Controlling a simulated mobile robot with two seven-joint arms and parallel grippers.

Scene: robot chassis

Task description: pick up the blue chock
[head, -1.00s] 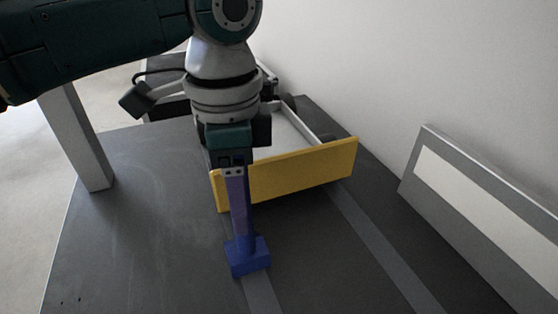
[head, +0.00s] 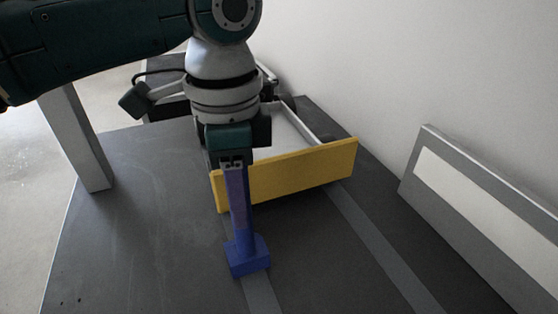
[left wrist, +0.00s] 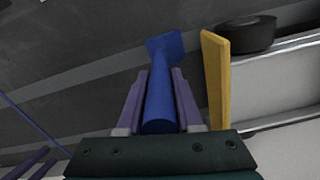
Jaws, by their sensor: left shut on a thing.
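The blue chock (head: 248,262) has a square block at its lower end and a round handle above it. It stands on or just above the dark surface in the head view; I cannot tell whether it touches. My left gripper (head: 238,205) points down with its purple fingers shut on the chock's handle. In the left wrist view the chock (left wrist: 160,95) lies between the two fingers (left wrist: 156,100), its block beyond the fingertips. Part of the handle is hidden by a finger in the head view.
A chassis with a yellow front board (head: 290,175) stands right behind the gripper, close to it; the board also shows in the left wrist view (left wrist: 217,80). A grey panel (head: 480,205) leans by the wall at right. A grey post (head: 78,140) stands at left. The dark surface (head: 140,230) is clear at front left.

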